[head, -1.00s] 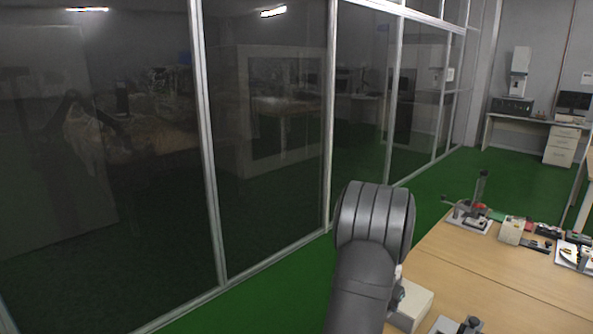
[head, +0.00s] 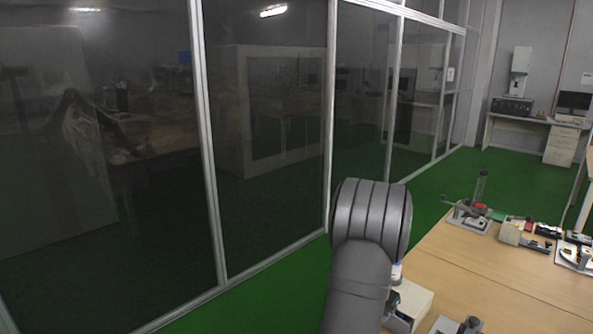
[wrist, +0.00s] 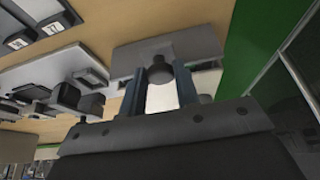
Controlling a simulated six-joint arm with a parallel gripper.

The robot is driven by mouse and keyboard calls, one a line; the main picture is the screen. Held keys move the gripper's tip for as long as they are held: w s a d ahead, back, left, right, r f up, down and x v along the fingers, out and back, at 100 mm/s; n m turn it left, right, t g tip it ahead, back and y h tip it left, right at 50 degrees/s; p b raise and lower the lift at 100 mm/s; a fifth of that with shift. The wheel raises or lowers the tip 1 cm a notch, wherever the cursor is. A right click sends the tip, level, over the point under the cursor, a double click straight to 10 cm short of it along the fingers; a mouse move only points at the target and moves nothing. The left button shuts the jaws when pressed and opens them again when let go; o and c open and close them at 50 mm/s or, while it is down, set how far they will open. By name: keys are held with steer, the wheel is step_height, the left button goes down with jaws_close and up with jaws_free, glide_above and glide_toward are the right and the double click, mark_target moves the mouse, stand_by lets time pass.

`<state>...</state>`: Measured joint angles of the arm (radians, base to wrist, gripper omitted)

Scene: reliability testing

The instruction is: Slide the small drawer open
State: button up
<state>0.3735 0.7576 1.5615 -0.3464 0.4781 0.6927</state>
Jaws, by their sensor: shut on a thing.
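A small pale box (head: 412,298), seemingly the one with the small drawer, sits at the near left edge of the wooden table, partly behind my arm. In the wrist view a flat pale grey part of it (wrist: 192,38) lies beyond my fingers. My gripper (wrist: 159,82) has its two dark blue-grey fingers on either side of a dark round knob (wrist: 160,72), and is shut on it. I cannot tell how far the drawer stands out. In the head view my arm hides the gripper and the knob.
A device with an upright post (head: 478,200) and several small instruments stand farther back on the wooden table (head: 470,265). The table's middle is fairly clear. A dark object (head: 468,326) stands close to the box. Glass partitions (head: 270,150) run along the left.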

steer(key=s+a, duration=0.6)
stand_by(0.6)
steer(key=o, duration=0.5)
steer(key=shift+s, duration=0.1)
step_height(320, 180, up, 5)
stand_by(0.5)
